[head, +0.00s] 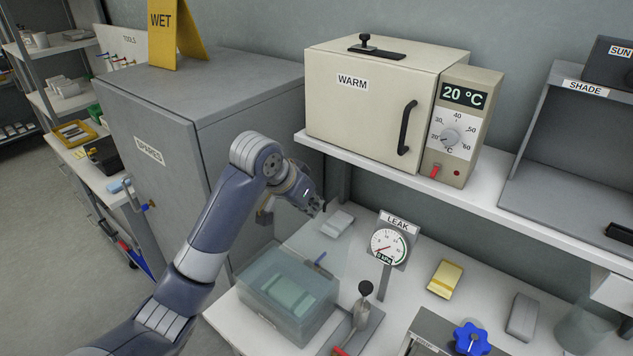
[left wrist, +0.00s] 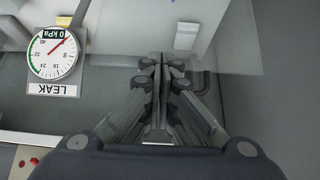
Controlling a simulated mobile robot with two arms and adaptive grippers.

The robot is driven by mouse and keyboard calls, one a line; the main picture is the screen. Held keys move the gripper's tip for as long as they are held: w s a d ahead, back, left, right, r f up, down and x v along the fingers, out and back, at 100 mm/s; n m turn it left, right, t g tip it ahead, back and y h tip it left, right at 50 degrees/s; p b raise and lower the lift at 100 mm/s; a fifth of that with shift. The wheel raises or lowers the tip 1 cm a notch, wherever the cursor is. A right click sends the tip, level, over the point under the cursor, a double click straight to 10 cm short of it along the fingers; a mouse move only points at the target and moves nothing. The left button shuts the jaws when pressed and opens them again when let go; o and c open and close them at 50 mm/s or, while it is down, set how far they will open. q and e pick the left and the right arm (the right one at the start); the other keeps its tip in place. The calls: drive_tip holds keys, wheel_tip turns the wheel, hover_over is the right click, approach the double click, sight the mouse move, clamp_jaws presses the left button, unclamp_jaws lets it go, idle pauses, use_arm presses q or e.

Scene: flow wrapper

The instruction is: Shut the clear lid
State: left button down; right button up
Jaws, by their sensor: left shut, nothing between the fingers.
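A clear box (head: 255,295) with a greenish block inside stands on the white bench, low in the middle of the head view. The clear lid (head: 335,252) shows as a faint see-through pane, seemingly raised at the box's back; its outline is hard to make out. A small blue piece (head: 319,259) shows near the box's back edge. My left gripper (head: 318,207) is shut and empty, above and behind the box, near the lid's upper part; I cannot tell whether they touch. The left wrist view shows its fingers (left wrist: 162,68) together. My right gripper is out of view.
A LEAK gauge (head: 389,244) stands right of the box, and it shows in the left wrist view (left wrist: 52,57). A black-knobbed lever (head: 362,310) stands beside the box. The WARM oven (head: 375,105) sits on a shelf above. A grey SPARES cabinet (head: 150,140) stands left.

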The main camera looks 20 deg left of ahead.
use_arm(q)
drive_tip(key=w+a+r, duration=0.2)
drive_tip(key=w+r, duration=0.2)
drive_tip(key=r, duration=0.5)
drive_tip(key=w+d+r+p+x, duration=0.1)
drive_tip(key=p+x, duration=0.3)
drive_tip(key=x, duration=0.5)
drive_tip(key=shift+t, duration=0.4)
drive_tip(key=s, duration=0.1)
drive_tip(key=s+a+p, duration=0.1)
drive_tip(key=s+p, duration=0.1)
drive_tip(key=s, duration=0.1)
drive_tip(key=shift+a+f, duration=0.3)
drive_tip(key=shift+f, duration=0.1)
drive_tip(key=shift+f, duration=0.1)
